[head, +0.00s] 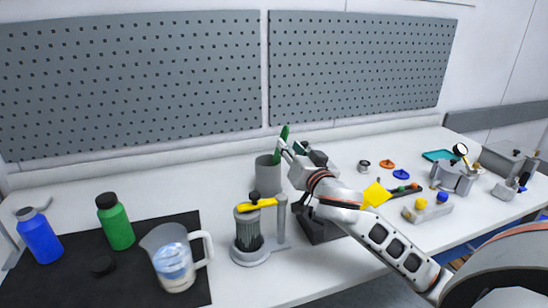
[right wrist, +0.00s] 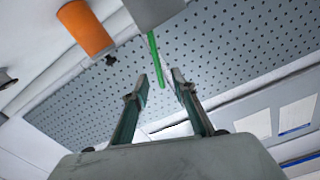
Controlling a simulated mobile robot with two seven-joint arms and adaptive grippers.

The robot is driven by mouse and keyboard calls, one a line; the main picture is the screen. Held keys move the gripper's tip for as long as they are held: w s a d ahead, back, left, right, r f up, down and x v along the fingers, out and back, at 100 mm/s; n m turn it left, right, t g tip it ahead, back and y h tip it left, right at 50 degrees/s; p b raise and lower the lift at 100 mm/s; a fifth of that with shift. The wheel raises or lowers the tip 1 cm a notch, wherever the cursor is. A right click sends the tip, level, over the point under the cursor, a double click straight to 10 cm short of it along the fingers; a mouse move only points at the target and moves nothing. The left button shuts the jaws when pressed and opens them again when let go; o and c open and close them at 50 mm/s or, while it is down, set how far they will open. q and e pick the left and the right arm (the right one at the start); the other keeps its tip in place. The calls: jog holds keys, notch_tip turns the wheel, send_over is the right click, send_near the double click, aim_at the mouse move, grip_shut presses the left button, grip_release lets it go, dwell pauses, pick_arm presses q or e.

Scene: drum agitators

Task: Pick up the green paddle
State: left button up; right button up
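The green paddle (head: 284,133) stands tilted in a grey cup (head: 266,174) at the back middle of the bench; its lower part is hidden in the cup. My right gripper (head: 290,147) is at the paddle's upper part, just above and right of the cup. In the right wrist view the right gripper (right wrist: 160,76) has its two fingers apart. The green paddle (right wrist: 154,58) runs from the grey cup (right wrist: 155,8) into the gap between the fingertips. Whether a finger touches it, I cannot tell. My left gripper is not in view.
A drum agitator with a yellow handle (head: 257,204) stands in front of the cup. A water jug (head: 172,262), a green bottle (head: 116,225) and a blue bottle (head: 40,238) stand at left. A yellow piece (head: 376,194) and small parts lie at right. A pegboard (head: 350,55) rises behind.

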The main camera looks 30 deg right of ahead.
aim_at(285, 132)
jog(key=shift+f+x, duration=0.15)
jog(key=shift+x, duration=1.5)
jog(key=shift+f+x, duration=0.15)
jog(key=shift+x, duration=1.5)
grip_shut()
